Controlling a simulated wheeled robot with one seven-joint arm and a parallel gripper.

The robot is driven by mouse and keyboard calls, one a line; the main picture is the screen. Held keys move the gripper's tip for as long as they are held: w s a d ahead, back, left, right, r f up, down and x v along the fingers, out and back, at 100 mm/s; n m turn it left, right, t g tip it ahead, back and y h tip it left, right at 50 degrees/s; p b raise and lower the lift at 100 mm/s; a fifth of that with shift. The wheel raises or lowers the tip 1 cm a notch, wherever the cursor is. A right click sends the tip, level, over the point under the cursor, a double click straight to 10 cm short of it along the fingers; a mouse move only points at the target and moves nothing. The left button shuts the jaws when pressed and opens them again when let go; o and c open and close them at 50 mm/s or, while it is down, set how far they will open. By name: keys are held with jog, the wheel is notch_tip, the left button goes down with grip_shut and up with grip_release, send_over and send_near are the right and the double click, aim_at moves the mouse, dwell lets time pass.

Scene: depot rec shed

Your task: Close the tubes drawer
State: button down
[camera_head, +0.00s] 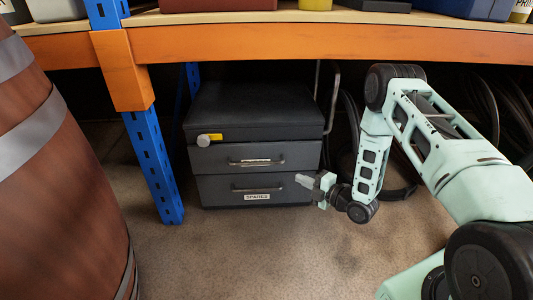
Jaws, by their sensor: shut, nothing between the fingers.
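A dark grey drawer cabinet (255,105) stands on the floor under the shelf. Its upper drawer (215,158) has a bar handle, and any label there is too small to read. The lower drawer (215,188) has a bar handle and a white label reading SPARES. No drawer is readable as tubes. Both fronts look about flush with the cabinet; I cannot tell whether a small gap remains. My gripper (301,179) is shut and empty, pointing left in front of the lower drawer's right end. I cannot tell whether it touches the drawer.
A round knob with a yellow tag (215,137) is at the cabinet's upper left front. A blue post (152,165) and orange beam (300,45) frame the space. A brown barrel (60,190) stands left. Black hoses (405,180) lie right. The front floor is clear.

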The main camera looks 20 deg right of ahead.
aim_at(259, 145)
jog(key=w+a+r+n+t, duration=0.1)
jog(key=w+a+r, duration=0.25)
jog(key=a, duration=0.25)
jog(key=shift+y, duration=0.4)
jog(key=b+x, duration=0.2)
jog(key=x, duration=0.1)
jog(key=d+b+x, duration=0.1)
jog(key=b+x, duration=0.2)
jog(key=x, duration=0.1)
jog(key=w+d+b+x, duration=0.1)
jog(key=b+x, duration=0.1)
jog(key=x, duration=0.2)
jog(key=shift+w+a+r, duration=0.1)
jog(key=shift+r, duration=0.15)
jog(key=shift+w+r, duration=0.15)
jog(key=shift+w, duration=0.3)
jog(key=shift+w+d+b, duration=0.2)
jog(key=shift+w+d, duration=0.05)
jog(key=shift+w, duration=0.3)
jog(key=shift+w+d+b, duration=0.15)
jog(key=shift+w+d, duration=0.1)
jog(key=shift+w, duration=0.25)
jog(key=shift+w+d+r, duration=0.1)
jog(key=shift+w, duration=0.05)
